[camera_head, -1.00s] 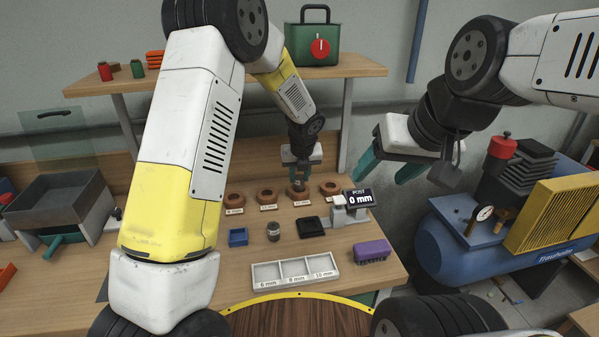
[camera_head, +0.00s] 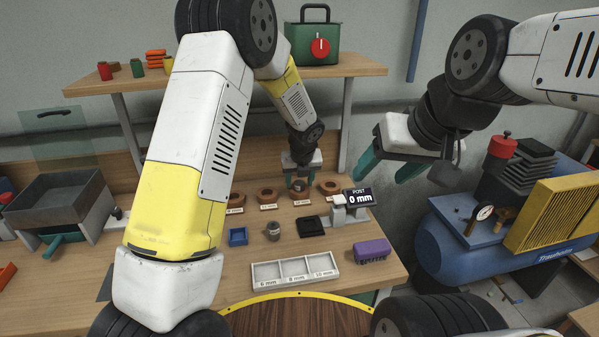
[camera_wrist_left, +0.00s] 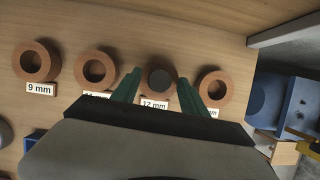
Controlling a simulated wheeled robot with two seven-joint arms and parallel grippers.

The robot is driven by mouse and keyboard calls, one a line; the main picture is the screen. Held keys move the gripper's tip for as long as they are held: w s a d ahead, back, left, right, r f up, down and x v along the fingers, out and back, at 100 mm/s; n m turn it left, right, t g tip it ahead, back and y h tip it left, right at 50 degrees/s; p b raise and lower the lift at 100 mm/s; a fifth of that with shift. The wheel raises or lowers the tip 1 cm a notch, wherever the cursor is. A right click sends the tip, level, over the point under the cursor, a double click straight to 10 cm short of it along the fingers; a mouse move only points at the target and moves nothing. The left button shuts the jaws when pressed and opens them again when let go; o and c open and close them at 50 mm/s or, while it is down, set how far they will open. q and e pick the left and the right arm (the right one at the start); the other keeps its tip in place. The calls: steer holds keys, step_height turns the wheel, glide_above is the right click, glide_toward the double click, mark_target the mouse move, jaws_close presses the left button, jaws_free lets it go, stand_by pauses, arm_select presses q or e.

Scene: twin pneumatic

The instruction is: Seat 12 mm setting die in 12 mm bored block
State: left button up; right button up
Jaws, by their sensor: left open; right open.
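The 12 mm bored block (camera_wrist_left: 148,92) is a round brown ring behind a "12 mm" label on the bench. A dark grey round piece, apparently the setting die (camera_wrist_left: 161,80), fills its bore; how deep it sits I cannot tell. In the head view the grey piece (camera_head: 299,185) shows below my left gripper (camera_head: 301,176). In the left wrist view the open green fingers of my left gripper (camera_wrist_left: 160,74) lie on either side of the block, apart from the die. My right gripper (camera_head: 380,178) is open and empty, in the air at right.
Other brown rings stand in the row, including the 9 mm one (camera_wrist_left: 37,62) and one at right (camera_wrist_left: 216,88). In front are a blue box (camera_head: 238,236), a small grey cylinder (camera_head: 272,231), a black pad (camera_head: 310,226), the post display (camera_head: 359,198), a white tray (camera_head: 283,286) and a purple block (camera_head: 371,251).

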arm_select(q)
steer(key=v, duration=1.2)
